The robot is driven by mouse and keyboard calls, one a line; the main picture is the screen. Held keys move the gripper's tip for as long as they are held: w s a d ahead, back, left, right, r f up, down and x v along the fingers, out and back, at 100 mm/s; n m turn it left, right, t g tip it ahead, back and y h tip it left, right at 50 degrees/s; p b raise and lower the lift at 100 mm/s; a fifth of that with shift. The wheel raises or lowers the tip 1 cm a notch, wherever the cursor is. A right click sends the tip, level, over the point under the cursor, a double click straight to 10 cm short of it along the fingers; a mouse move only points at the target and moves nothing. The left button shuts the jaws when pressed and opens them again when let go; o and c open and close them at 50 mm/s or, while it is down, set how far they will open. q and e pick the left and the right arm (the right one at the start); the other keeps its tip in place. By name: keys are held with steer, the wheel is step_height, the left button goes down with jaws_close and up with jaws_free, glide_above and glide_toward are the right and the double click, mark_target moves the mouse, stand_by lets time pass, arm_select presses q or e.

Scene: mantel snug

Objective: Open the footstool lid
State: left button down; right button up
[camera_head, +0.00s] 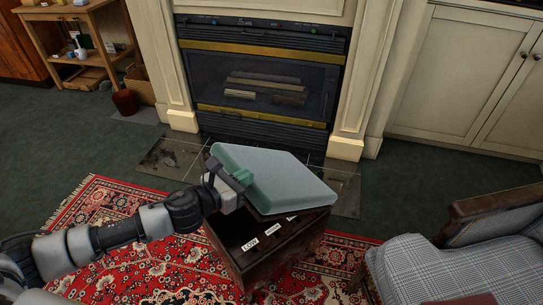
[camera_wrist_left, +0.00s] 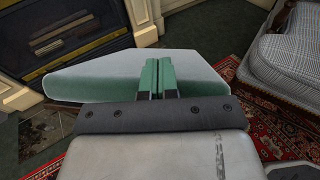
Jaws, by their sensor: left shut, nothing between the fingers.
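The footstool has a pale green padded lid (camera_head: 275,180) and a dark wooden box (camera_head: 270,262). The lid is tilted up, with its near left edge raised off the box. The box's dark inside shows through the gap, with small white labels such as "LOW" (camera_head: 250,244). My left gripper (camera_head: 238,180) is at the lid's raised near left edge, shut and empty. In the left wrist view its fingers (camera_wrist_left: 156,78) are together against the lid's edge (camera_wrist_left: 90,88); whether they touch it or sit just under it I cannot tell. My right gripper is not in view.
A fireplace (camera_head: 262,80) with a tiled hearth (camera_head: 175,160) stands behind the footstool. A checked armchair (camera_head: 430,265) is close on the right. A red patterned rug (camera_head: 120,225) lies under the footstool. A wooden shelf table (camera_head: 75,45) stands far left.

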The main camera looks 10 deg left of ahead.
mark_target(262, 180)
arm_select(q)
steer(key=x, duration=0.6)
steer(key=shift+b, duration=0.3)
steer(key=shift+w+d+r, duration=0.3)
steer(key=shift+w+r, duration=0.35)
steer(key=shift+w, duration=0.05)
steer(key=shift+w+d+r, duration=0.35)
steer(key=shift+w+r, duration=0.25)
steer(key=shift+w, duration=0.1)
